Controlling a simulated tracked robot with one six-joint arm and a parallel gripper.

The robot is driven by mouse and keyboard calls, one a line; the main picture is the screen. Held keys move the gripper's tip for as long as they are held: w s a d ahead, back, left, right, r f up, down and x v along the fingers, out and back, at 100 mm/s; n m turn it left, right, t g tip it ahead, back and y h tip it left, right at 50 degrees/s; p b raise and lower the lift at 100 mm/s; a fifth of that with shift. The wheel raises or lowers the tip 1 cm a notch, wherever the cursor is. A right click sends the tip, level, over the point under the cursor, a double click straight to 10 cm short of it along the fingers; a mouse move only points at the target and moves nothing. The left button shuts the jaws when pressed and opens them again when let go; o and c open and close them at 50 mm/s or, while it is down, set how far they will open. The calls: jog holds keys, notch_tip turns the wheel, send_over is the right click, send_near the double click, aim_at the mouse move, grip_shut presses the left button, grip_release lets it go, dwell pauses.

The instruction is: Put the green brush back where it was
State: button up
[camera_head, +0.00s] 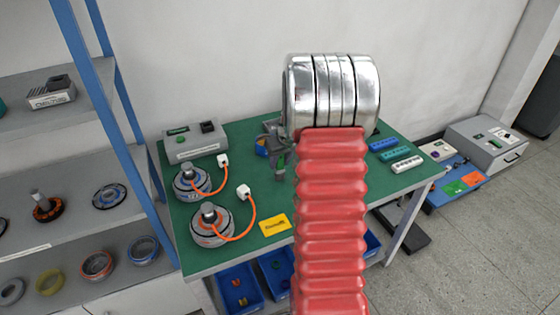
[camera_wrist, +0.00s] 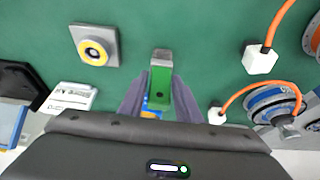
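In the wrist view the green brush (camera_wrist: 160,88), a green block with a grey end (camera_wrist: 161,57), lies between the two purple-grey fingers of my gripper (camera_wrist: 160,80). The fingers appear to close on its sides. A blue and yellow part (camera_wrist: 152,113) shows just behind it, partly hidden by the gripper body. In the head view my gripper (camera_head: 279,150) is over the far middle of the green table (camera_head: 185,255), largely hidden by my red and chrome arm. A blue and yellow thing (camera_head: 262,146) shows beside it. Whether the brush touches the table is unclear.
Two motors (camera_head: 212,225) (camera_head: 192,181) with orange cables and white plugs stand on the left. A grey box (camera_head: 196,142) is at the back. A yellow card (camera_head: 274,225) lies in front. Blue and white blocks (camera_head: 407,164) lie right. A grey square with a yellow ring (camera_wrist: 95,46) is nearby.

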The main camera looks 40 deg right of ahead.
jog(key=shift+o, duration=1.3)
jog(key=shift+r, duration=0.2)
jog(key=v, duration=1.1)
jog(key=shift+s+r, duration=0.25)
jog(key=shift+r, duration=0.1)
jog(key=shift+a, duration=0.15)
